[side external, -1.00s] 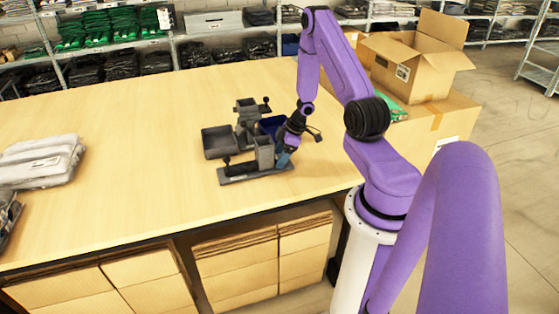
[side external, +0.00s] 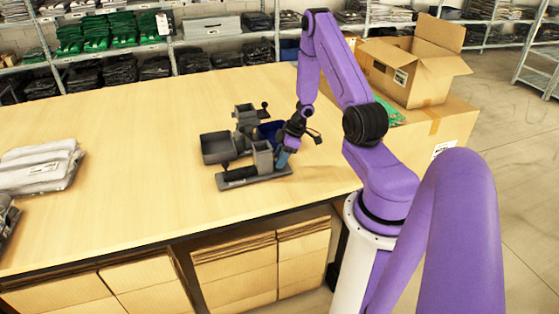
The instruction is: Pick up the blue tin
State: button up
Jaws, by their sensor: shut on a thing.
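The blue tin (side external: 282,160) is a small, muted blue shape low between the fingers of my gripper (side external: 284,151). My gripper points down and is shut on it, at the right end of a dark grey fixture (side external: 255,181) on the table. The tin is small in this view and partly covered by the fingers. I cannot tell whether it touches the fixture or the table.
A grey tray (side external: 217,148) and a dark blue bin (side external: 268,131) stand close around my gripper. Packed garments (side external: 40,168) lie at the table's left. Cardboard boxes (side external: 418,75) stand at the right. The wooden table (side external: 120,130) has wide clear room.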

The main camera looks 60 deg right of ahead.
notch_tip(320, 180, up, 11)
jog(key=s+d, duration=1.3)
jog(key=d, duration=0.1)
jog(key=w+a, duration=0.5)
jog(key=w+a+r+m, duration=0.1)
jog(key=w+a, duration=0.4)
jog(key=w, duration=0.1)
jog(key=w+a+r+m, duration=0.1)
jog(key=w+a, duration=0.4)
jog(key=w, duration=0.1)
jog(key=shift+a+h, duration=0.3)
jog(key=w+a+r+m+t+h, duration=0.1)
jog(key=a+m, duration=0.2)
jog(key=a, duration=0.8)
jog(key=w+a+r+m+h, duration=0.1)
jog(key=a+r+m, duration=0.1)
jog(key=a, duration=0.9)
jog(key=w+d+r+m+g+h, duration=0.15)
jog(key=w+d+m, duration=0.45)
jog(key=w+d, duration=0.6)
jog(key=d+r+m+g+h, duration=0.15)
jog(key=d+m, duration=0.35)
jog(key=d, duration=1.4)
jog(key=shift+s+f, duration=0.15)
jog(key=shift+f, duration=1.85)
